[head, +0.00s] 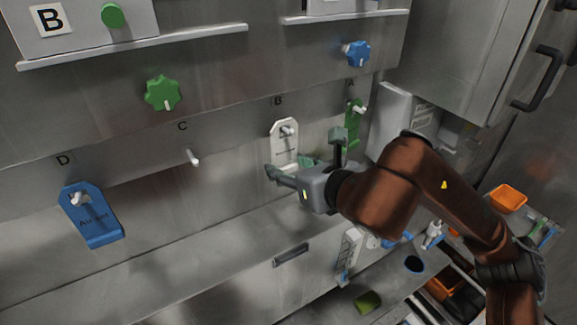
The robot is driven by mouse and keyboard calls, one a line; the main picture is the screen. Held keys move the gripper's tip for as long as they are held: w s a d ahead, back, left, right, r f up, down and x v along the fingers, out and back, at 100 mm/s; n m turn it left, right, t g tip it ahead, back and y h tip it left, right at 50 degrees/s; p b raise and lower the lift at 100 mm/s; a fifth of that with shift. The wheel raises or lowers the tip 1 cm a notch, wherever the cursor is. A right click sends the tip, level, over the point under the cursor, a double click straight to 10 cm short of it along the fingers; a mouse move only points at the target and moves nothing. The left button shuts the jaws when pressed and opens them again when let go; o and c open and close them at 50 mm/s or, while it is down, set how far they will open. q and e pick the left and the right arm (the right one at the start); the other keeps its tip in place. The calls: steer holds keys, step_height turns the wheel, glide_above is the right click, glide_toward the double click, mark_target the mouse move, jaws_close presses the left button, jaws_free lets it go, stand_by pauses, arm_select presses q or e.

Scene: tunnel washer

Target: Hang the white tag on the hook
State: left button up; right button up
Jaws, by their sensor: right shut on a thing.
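The white tag (284,151) is upright against the steel panel under the letter B, its lower end between the fingers of my right gripper (291,168). The light hook peg (289,131) under B shows at the tag's upper hole; I cannot tell for sure whether the tag bears on it. My right gripper is shut on the tag, reaching in from the right. My left gripper is not in view.
A blue tag (92,217) hangs on peg D and a green tag (353,122) on peg A. Peg C (193,157) is bare. A green knob (163,93) and a blue knob (357,53) stick out above. An orange bin (508,198) stands at the right.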

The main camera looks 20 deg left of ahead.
steer(key=o, duration=1.2)
steer(key=shift+c, duration=0.2)
